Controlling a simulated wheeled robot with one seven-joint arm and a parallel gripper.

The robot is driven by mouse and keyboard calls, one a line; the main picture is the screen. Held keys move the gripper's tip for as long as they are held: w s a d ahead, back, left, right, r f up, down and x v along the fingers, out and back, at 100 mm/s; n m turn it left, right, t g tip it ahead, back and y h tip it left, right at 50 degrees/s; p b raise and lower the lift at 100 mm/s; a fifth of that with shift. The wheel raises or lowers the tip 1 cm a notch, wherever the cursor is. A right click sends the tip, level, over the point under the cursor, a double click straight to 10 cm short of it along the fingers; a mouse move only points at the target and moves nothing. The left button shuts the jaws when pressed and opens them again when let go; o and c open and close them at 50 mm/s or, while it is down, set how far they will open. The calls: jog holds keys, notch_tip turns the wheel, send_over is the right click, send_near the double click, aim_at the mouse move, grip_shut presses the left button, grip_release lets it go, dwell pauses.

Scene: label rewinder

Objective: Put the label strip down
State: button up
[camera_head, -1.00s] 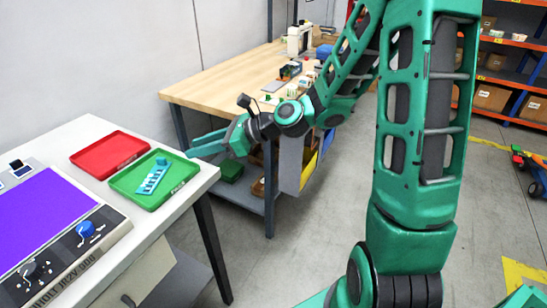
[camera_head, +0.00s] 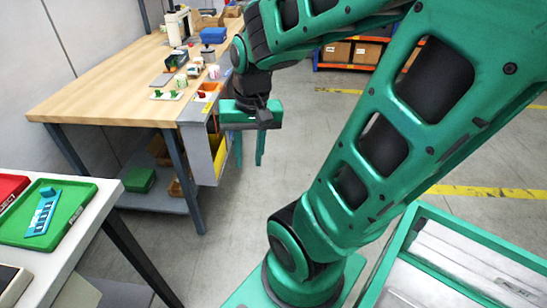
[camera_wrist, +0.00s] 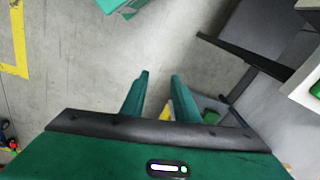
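The label strip (camera_head: 42,217) is a light blue strip with dark squares. It lies in the green tray (camera_head: 72,216) on the white table at the left of the head view. My gripper (camera_head: 249,160) hangs in the air in front of the wooden bench, well to the right of the tray, fingers pointing down. In the wrist view my gripper (camera_wrist: 159,76) has its two green fingers apart with only floor between them. It is open and empty. The strip is not visible in the wrist view.
A red tray (camera_head: 9,189) sits beside the green one, cut off by the frame. Open floor (camera_head: 230,240) lies between the white table and my base.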

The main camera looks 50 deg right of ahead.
jog(key=s+d+r+n+g, duration=0.1)
jog(key=s+d, duration=0.1)
jog(key=s, duration=0.5)
jog(key=shift+s+r+n, duration=0.15)
jog(key=shift+r+n, duration=0.1)
jog(key=shift+n, duration=0.15)
jog(key=shift+w+f, duration=0.25)
jog(key=shift+w, duration=0.4)
jog(key=shift+d, duration=0.1)
